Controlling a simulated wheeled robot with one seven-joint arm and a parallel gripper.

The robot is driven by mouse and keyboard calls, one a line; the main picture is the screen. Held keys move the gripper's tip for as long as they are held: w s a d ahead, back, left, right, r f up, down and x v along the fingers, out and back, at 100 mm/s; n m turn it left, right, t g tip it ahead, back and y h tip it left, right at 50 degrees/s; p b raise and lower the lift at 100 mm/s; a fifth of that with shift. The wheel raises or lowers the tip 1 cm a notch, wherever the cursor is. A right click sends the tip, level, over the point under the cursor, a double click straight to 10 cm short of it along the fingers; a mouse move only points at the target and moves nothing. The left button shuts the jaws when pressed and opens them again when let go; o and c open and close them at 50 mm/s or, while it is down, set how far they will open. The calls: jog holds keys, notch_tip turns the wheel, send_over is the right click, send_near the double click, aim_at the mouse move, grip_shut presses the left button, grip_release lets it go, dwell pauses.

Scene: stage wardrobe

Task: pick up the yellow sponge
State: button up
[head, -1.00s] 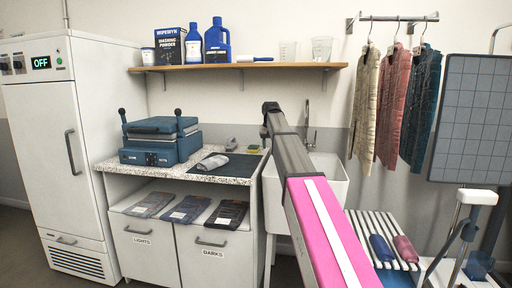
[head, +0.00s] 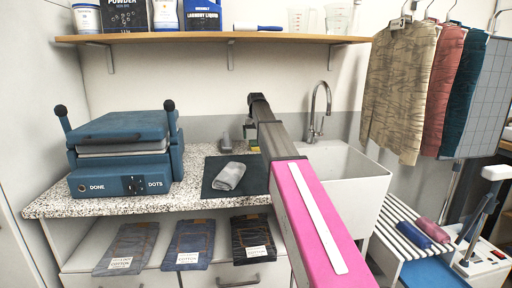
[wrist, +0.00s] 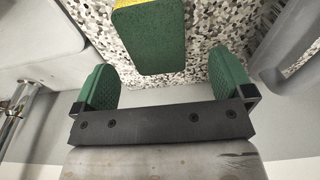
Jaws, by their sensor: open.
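The yellow sponge (wrist: 148,40) shows in the wrist view as a block with a wide green face and a thin yellow strip at its top edge. It lies on the speckled counter, partly cut off by the top of the picture. My gripper (wrist: 163,72) is open, with one green-padded finger to each side of the sponge's near end and clear gaps between. The fingers do not touch it. In the head view my gripper (head: 250,130) is over the back of the counter, and my arm hides most of the sponge.
A grey upright object (head: 226,142) stands left of the gripper. The white sink (head: 350,180) and tap (head: 318,108) are to the right. A blue press (head: 122,155) fills the counter's left. A shelf (head: 215,37) hangs above.

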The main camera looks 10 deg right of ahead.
aim_at(256, 142)
jog(key=f, duration=0.5)
jog(key=shift+w+d, duration=0.2)
jog(key=shift+d, duration=0.1)
jog(key=c, duration=1.1)
jog(key=shift+o, duration=0.2)
jog(key=shift+r, duration=0.2)
jog(key=shift+r, duration=0.6)
notch_tip(256, 142, up, 3)
jog(key=shift+f, duration=0.2)
jog(key=s+a+r, duration=0.6)
jog(key=s+r, duration=0.1)
jog(key=s, duration=0.2)
jog(key=shift+s+a, duration=0.35)
